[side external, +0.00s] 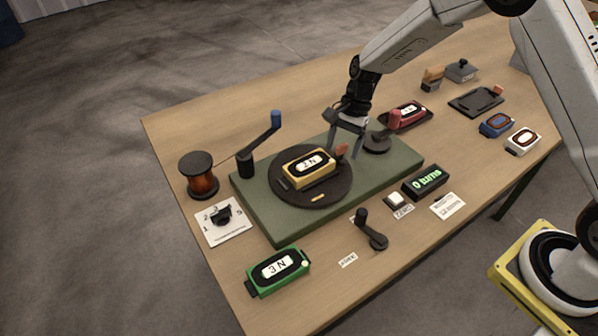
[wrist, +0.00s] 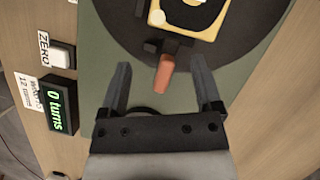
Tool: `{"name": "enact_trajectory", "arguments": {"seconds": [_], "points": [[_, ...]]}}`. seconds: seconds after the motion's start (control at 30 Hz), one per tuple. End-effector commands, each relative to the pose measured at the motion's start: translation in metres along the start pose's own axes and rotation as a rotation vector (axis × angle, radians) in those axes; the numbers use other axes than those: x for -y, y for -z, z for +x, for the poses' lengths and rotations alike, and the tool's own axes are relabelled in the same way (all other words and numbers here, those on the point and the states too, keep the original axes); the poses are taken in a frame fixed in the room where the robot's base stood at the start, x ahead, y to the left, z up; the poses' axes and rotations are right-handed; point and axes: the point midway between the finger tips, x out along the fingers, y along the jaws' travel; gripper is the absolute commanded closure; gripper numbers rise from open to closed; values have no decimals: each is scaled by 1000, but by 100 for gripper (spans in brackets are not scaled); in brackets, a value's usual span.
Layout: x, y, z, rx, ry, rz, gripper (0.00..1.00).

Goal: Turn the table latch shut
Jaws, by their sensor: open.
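The table latch is a small orange-red tab (side external: 341,151) at the right edge of a black round turntable (side external: 285,195) on a green base. In the wrist view the tab (wrist: 164,77) points toward my gripper, with a small grey piece at its turntable end. My gripper (side external: 345,153) is open over that edge of the turntable. In the wrist view its two fingers (wrist: 161,68) stand on either side of the tab, with a clear gap on both sides. I cannot tell how far above the tab the fingertips are. A yellow detector (side external: 309,168) marked "3 N" sits on the turntable.
A red-handled crank (side external: 394,119) stands close right of my gripper. A blue-handled crank (side external: 275,120) stands at the base's left end. A display (side external: 426,183) reads "0 turns", beside a white button (side external: 396,199). A green detector (side external: 278,269) lies near the front.

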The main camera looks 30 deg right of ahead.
Motion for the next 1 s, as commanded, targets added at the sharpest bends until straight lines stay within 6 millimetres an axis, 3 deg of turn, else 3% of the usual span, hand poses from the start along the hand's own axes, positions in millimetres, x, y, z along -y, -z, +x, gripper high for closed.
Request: {"name": "enact_trajectory", "arguments": {"seconds": [0.37, 0.9, 1.0], "points": [[-2, -2, 0, -1, 153, 373, 18], [-12, -4, -76, -1, 156, 370, 18], [-21, -7, -78, -30, 151, 306, 18]]}}
